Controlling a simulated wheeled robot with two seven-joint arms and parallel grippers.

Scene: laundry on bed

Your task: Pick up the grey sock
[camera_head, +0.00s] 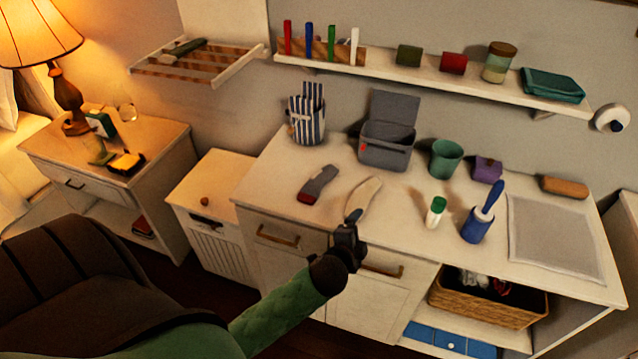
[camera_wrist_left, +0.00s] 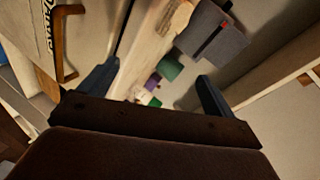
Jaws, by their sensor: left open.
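I cannot make out a grey sock for certain in either view. A woven basket (camera_head: 487,310) on the open shelf under the counter holds white, dark and red cloth-like items, too small and shaded to tell apart. My left gripper (camera_head: 353,216) is over the front edge of the white counter (camera_head: 300,212), close to a long beige item (camera_head: 366,193). In the left wrist view my left gripper (camera_wrist_left: 159,75) is open, with nothing between its fingers. My right gripper is not in view.
A wall shelf (camera_head: 430,78) hangs above. A lamp (camera_head: 66,100) stands at left.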

